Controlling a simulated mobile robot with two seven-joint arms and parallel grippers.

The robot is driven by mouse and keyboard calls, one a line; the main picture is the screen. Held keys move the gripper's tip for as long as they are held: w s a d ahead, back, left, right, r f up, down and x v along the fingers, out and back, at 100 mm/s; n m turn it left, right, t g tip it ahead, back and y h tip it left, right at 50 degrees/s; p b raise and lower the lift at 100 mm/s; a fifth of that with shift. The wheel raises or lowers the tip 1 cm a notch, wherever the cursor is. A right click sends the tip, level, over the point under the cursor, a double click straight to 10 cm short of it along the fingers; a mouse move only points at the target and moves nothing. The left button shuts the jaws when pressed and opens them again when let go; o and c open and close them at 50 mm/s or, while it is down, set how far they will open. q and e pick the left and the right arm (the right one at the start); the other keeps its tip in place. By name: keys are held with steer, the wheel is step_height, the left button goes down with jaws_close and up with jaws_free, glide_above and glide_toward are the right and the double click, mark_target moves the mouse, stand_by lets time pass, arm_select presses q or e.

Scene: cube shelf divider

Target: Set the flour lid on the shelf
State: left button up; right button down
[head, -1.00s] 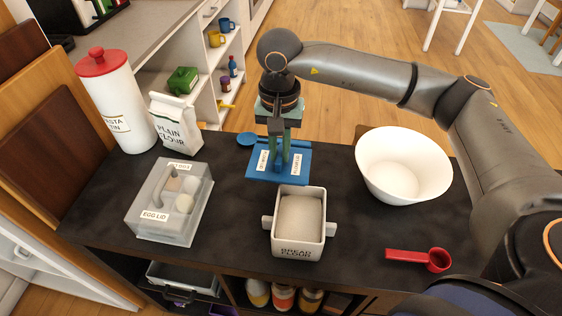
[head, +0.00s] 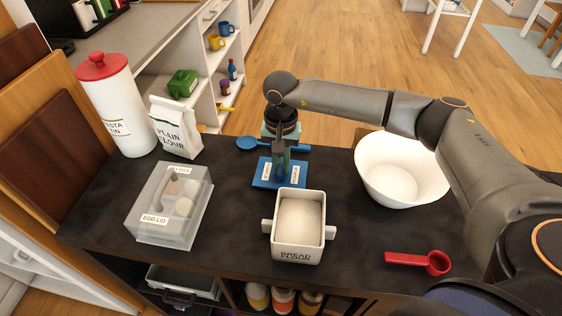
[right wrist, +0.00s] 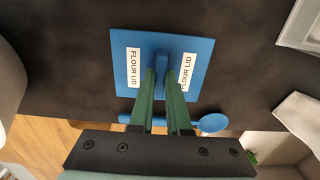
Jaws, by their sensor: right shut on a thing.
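The flour lid (head: 264,181) is a blue square plate with an upright handle and white labels. The labels read "FLOUR LID" in the right wrist view (right wrist: 134,67). My right gripper (head: 280,160) is shut on the lid's handle, with a green finger on each side of it in the right wrist view (right wrist: 161,88). The lid is level, just behind the white square container (head: 297,252) of pale powder. I cannot tell whether it touches the dark counter. My left gripper is not in view.
A blue spoon (head: 246,142) lies behind the lid. A white bowl (head: 400,185) stands right and a clear egg box (head: 165,222) left. A flour bag (head: 174,130) and a red-topped tin (head: 115,110) stand back left. White shelves (head: 207,97) hold mugs behind the counter.

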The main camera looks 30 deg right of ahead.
mark_target(281, 166)
steer(key=shift+f, duration=0.1)
steer(key=c, duration=0.9)
jaws_free()
step_height(281, 166, up, 12)
steer(key=shift+r, duration=0.15)
